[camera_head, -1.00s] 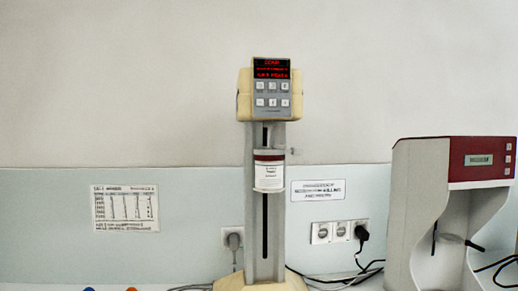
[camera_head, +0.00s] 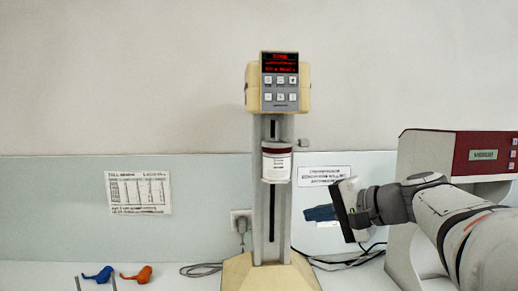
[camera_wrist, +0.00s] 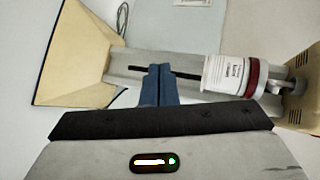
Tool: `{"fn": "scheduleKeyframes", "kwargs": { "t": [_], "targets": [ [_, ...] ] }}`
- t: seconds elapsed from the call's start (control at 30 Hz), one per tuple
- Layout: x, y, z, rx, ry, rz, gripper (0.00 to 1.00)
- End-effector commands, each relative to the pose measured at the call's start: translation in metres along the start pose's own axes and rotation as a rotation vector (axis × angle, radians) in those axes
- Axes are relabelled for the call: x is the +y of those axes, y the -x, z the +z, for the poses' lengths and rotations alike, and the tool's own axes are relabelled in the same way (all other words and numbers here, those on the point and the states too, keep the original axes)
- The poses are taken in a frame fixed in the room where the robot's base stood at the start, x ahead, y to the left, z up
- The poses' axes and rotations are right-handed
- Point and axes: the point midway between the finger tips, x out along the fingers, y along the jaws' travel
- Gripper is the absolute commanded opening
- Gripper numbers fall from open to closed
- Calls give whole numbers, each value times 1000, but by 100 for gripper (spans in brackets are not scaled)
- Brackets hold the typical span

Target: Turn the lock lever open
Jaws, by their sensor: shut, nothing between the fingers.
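The mill (camera_head: 272,200) stands upright against the wall, with a cream head, a grey slotted column and a cream foot. A small grey knob, which looks like the lock lever (camera_head: 303,143), sticks out to the right of the column just under the head. In the wrist view a grey knob (camera_wrist: 297,86) shows at the right edge, beside the jar's red lid end. A white jar (camera_head: 276,167) with a dark red band sits on the column. My gripper (camera_head: 308,213) is to the right of the column and lower than the knob; its blue fingers (camera_wrist: 160,82) are shut and empty.
A grey machine with a red panel (camera_head: 484,155) stands at the right, partly behind my arm. Orange (camera_head: 138,274) and blue (camera_head: 98,274) small objects lie at the lower left. Cables (camera_head: 345,258) run along the bench.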

Motion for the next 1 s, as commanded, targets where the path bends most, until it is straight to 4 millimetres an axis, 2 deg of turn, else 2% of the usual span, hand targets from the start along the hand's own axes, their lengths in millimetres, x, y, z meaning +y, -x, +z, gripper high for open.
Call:
{"fn": "scheduleKeyframes", "kwargs": {
  "t": [0.03, 0.1, 0.2, 0.3, 0.43, 0.77, 0.87, 1.0],
  "targets": [
    [-26, 14, -16, 25, -16, -73, 0],
    [-53, 30, -32, 46, -33, -168, 0],
    [-83, 51, -48, 68, -43, -275, 0],
    [-101, 66, -58, 82, -46, -344, 0],
    [-111, 74, -64, 88, -47, -385, 0],
    [-112, 74, -64, 88, -48, -388, 0],
    [-114, 70, -64, 86, -48, -388, 0],
    [-121, 54, -66, 84, -47, -387, 0]
  ]
}}
